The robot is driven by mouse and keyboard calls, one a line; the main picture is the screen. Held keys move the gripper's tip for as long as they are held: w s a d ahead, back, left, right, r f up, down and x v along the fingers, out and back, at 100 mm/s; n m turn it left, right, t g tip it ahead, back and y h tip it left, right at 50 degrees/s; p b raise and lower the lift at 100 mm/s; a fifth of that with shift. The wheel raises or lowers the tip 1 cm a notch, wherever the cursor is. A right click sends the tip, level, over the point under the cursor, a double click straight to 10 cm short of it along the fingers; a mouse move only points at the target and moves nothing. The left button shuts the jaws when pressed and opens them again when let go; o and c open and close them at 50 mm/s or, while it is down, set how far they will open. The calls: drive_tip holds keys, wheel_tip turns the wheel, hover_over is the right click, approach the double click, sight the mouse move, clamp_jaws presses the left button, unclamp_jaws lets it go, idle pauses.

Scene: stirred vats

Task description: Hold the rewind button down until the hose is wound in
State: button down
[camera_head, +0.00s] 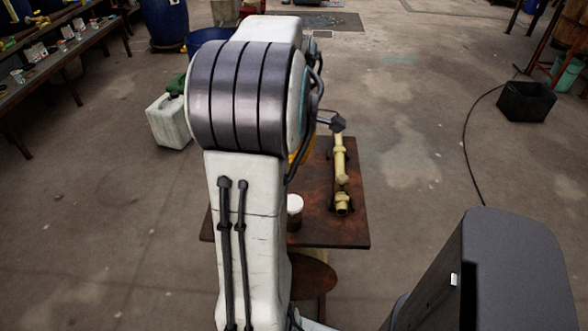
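A thin black line like a hose or cable (466,143) lies on the floor at the right. It curves from near the black box down to behind the dark grey block at the lower right. I cannot make out a rewind button or a hose reel. My white arm, with its large dark-banded joint, fills the middle of the view.
A brown table (352,225) stands behind my arm, bearing a pale yellow pipe-like fitting (341,165) and a white-topped item (294,205). A white canister (168,122) stands left, a black box (525,102) right. Open floor lies between the table and the box.

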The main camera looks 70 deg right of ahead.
drive_tip(key=shift+r, duration=0.5)
idle(0.6)
